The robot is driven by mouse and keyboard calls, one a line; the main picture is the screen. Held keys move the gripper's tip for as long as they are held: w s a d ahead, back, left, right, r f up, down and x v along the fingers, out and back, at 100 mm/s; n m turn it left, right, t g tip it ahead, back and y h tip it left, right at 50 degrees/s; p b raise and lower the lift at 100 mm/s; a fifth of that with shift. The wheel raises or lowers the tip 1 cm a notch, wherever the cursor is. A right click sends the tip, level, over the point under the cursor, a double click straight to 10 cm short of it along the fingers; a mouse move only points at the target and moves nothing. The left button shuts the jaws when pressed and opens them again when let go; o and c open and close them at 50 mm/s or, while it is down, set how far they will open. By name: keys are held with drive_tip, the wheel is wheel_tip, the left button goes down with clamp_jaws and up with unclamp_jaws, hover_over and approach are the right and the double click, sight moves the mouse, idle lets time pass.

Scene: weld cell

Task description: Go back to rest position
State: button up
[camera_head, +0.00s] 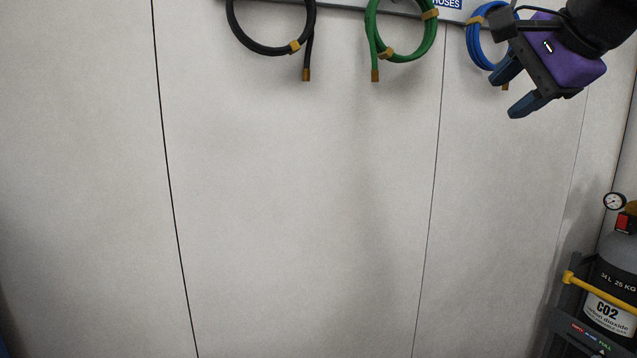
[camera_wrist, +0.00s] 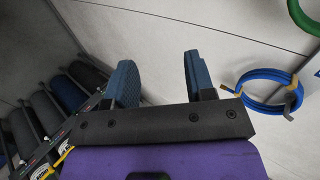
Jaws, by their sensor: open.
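My gripper (camera_head: 513,92) is at the upper right of the head view, in front of the wall near the blue hose. Its two blue fingers are apart with nothing between them. In the wrist view my gripper (camera_wrist: 160,82) shows the same open, empty fingers, with the purple body below. The blue coiled hose (camera_head: 474,40) hangs partly hidden behind my gripper; it also shows at the right of the wrist view (camera_wrist: 252,76), apart from the fingers.
A black hose (camera_head: 259,47) and a green hose (camera_head: 404,58) hang on the wall rack (camera_head: 401,9). A CO2 cylinder (camera_head: 613,285) with a gauge (camera_head: 614,201) stands at lower right. Several dark cylinders (camera_wrist: 69,93) stand at left in the wrist view. The wall below the hoses is bare.

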drive_tip(key=s+d+f+n+g+h, duration=0.1)
drive_tip(key=s+f+n+g, duration=0.1)
drive_tip(key=s+f+n, duration=0.5)
drive_tip(key=s+d+f+n+g+h, duration=0.1)
drive_tip(key=s+f+n, duration=0.6)
drive_tip(key=f, duration=0.7)
drive_tip(key=shift+s+d+g+h, duration=0.4)
drive_tip(key=shift+s+d+g, duration=0.15)
drive_tip(key=shift+s+g, duration=0.45)
drive_tip(key=shift+s+d, duration=0.1)
